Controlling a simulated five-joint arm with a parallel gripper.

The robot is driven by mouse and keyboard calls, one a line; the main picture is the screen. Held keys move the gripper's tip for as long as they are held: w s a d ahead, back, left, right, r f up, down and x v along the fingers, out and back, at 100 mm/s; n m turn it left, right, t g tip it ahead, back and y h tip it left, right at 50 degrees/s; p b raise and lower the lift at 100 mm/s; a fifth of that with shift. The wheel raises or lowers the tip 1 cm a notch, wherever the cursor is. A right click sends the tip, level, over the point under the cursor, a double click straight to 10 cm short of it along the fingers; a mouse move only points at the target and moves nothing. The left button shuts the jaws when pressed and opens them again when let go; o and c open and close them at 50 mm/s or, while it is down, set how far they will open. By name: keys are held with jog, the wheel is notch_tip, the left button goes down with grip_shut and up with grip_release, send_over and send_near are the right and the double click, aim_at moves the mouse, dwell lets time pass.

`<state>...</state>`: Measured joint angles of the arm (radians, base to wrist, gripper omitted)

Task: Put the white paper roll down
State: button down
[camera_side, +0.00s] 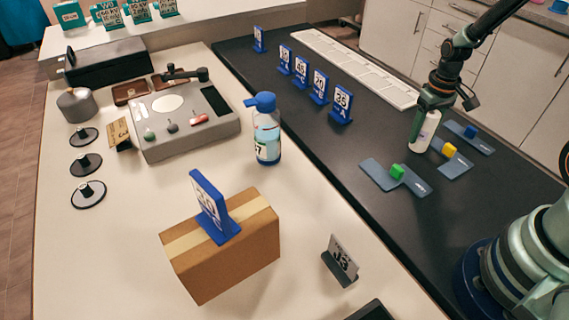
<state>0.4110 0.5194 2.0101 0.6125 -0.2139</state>
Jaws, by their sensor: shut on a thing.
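The white paper roll (422,137) is upright over the black surface (360,150), at the right of the view. My gripper (430,106) comes down on it from above and is shut on its upper part. The fingers hide the top of the roll. The roll's lower end is at or just above the black surface; I cannot tell whether it touches.
Several blue number signs (341,104) and a long white tray (345,64) stand behind.

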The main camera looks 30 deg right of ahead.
jog(key=shift+f, duration=0.3)
jog(key=shift+c, duration=1)
grip_release()
notch_tip(320, 180, up, 12)
jog(key=shift+f, duration=0.25)
jog(key=shift+a+r, duration=0.2)
jog(key=shift+r, duration=0.4)
jog(key=s+a+r+n+t, duration=0.1)
jog(key=s+a+r+t, duration=0.1)
jog(key=a+r, duration=0.3)
jog(key=s+a+r+n+t, duration=0.1)
jog(key=s+a+r+t, duration=0.2)
jog(key=a, duration=0.6)
jog(key=shift+v, duration=1.05)
jog(key=shift+o, duration=0.5)
jog(key=shift+s+a+t, duration=0.3)
jog(key=shift+a, duration=0.15)
